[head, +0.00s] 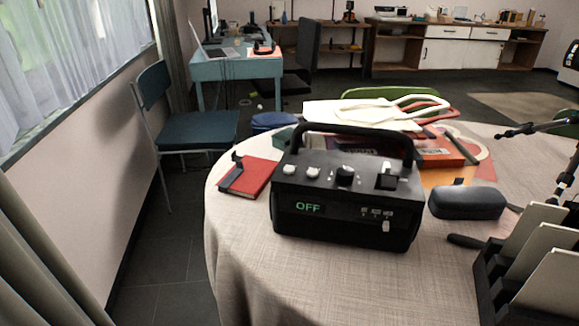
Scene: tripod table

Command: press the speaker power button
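The speaker (340,220) is a black box with a carrying handle, standing upright on the round table near its front left. Its front display (308,207) reads "OFF" in green letters. On its sloped top are two light round buttons (301,171), a black knob (345,174) and a raised switch-like part (386,181). A small white slider or switch (386,226) sits at the lower right of the front. I cannot read which control is the power button. Neither of my grippers is in view.
The table (240,250) has a beige cloth. A red notebook (252,177) lies left of the speaker, a dark case (468,202) right of it. A black rack (495,285) with pale panels stands front right. Cloth in front of the speaker is clear. A blue chair (195,130) stands beyond.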

